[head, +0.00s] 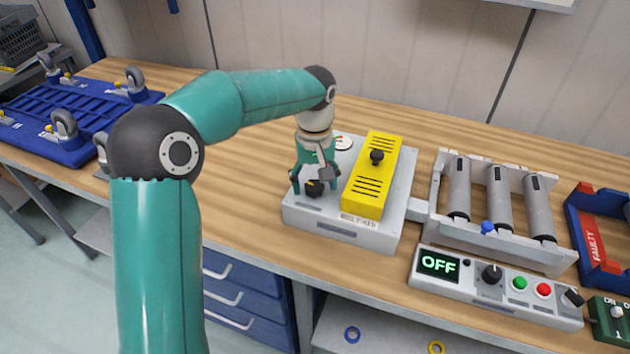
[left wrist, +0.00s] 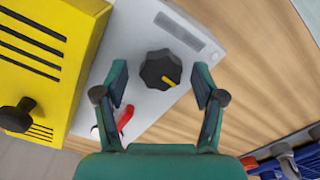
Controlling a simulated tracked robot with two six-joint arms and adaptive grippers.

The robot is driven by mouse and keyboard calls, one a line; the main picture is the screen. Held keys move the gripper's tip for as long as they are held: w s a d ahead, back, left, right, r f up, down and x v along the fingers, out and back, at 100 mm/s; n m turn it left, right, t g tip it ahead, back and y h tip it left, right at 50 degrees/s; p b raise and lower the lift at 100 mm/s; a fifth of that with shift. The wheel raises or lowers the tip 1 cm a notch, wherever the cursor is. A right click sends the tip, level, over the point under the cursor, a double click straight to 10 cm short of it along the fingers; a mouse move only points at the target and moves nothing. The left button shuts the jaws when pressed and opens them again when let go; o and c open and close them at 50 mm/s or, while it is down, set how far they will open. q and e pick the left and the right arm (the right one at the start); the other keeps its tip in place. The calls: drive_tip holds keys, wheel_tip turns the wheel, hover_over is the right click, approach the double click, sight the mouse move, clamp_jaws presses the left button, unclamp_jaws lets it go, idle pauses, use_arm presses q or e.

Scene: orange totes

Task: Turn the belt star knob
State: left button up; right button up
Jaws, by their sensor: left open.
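The belt star knob (head: 314,188) is a black lobed knob on the grey belt unit (head: 345,232), left of the yellow cover. My left gripper (head: 313,182) is above the unit at the knob. Its two fingers (left wrist: 160,85) are open, one on each side of the knob, with gaps between. It holds nothing. In the head view the fingers partly hide the knob. My right gripper is in neither view.
The yellow cover (head: 372,175) with a black knob (head: 377,155) stands right beside the gripper. A white dial (head: 344,142) is behind it. A roller frame (head: 470,235) and a control panel reading OFF (head: 455,283) lie to the right.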

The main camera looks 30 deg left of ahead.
use_arm(q)
drive_tip(key=c, duration=1.1)
drive_tip(key=shift+c, duration=0.2)
drive_tip(key=shift+m, duration=0.3)
drive_tip(key=m+p, duration=0.1)
drive_tip(key=m, duration=0.3)
drive_tip(key=shift+r+p, duration=0.1)
drive_tip(key=shift+p, duration=0.3)
drive_tip(key=m+p, duration=0.1)
drive_tip(key=m, duration=0.4)
drive_tip(key=o, duration=1.1)
